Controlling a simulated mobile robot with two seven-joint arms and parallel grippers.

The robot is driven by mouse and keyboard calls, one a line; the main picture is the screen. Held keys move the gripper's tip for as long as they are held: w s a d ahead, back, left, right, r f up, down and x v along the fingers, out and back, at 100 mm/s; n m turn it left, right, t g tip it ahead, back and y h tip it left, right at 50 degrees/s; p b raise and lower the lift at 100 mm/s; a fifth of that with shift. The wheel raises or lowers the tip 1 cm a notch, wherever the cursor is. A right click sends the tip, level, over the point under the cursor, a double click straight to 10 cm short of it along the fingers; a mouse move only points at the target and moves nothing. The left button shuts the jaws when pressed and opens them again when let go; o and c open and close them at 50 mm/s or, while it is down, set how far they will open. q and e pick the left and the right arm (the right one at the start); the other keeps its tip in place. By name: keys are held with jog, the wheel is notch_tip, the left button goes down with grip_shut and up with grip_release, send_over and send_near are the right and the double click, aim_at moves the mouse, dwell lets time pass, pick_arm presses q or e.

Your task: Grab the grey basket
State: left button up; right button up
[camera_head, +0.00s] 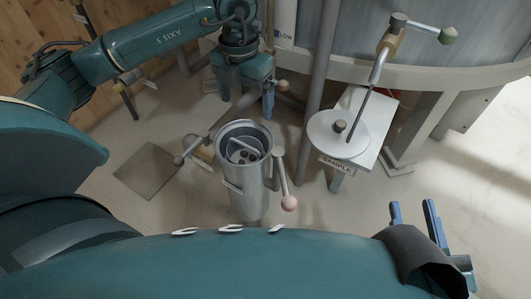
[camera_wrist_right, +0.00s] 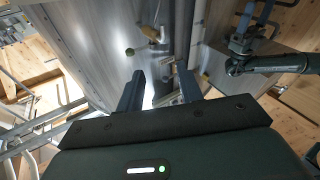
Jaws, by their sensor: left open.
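A grey metal cylinder (camera_head: 254,204) stands upright on the floor in the middle of the head view. A grey round insert (camera_head: 241,152) sits inside its open top; I cannot tell whether this is the grey basket. My left gripper (camera_head: 247,106) is open, pointing down just behind the cylinder, over a grey bar (camera_head: 226,122) with knobbed ends. I cannot tell whether its fingers touch the bar. My right gripper (camera_head: 415,214) is open at the lower right, well away from the cylinder. Its two fingers show apart in the right wrist view (camera_wrist_right: 160,90), with nothing held between them.
A small stand marked SAMPLE (camera_head: 374,135) carries a white disc (camera_head: 325,128) right of the cylinder. A grey post (camera_head: 321,85) rises between them. A large grey tank (camera_head: 470,45) with a rim stands behind. A dark plate (camera_head: 152,171) lies on the floor at left.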

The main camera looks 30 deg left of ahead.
pick_arm(q)
jog(key=b, duration=0.3)
send_over(244, 144)
notch_tip(244, 144, down, 8)
notch_tip(244, 144, down, 4)
jog(key=shift+f+b, duration=0.25)
jog(key=shift+b, duration=0.8)
jog(key=shift+f, duration=0.15)
jog(key=c, duration=1)
pick_arm(e)
jog(key=shift+w+a+r+m+t+y, duration=0.15)
jog(key=shift+a+r+m+t+y, duration=0.2)
jog(key=shift+y, duration=0.25)
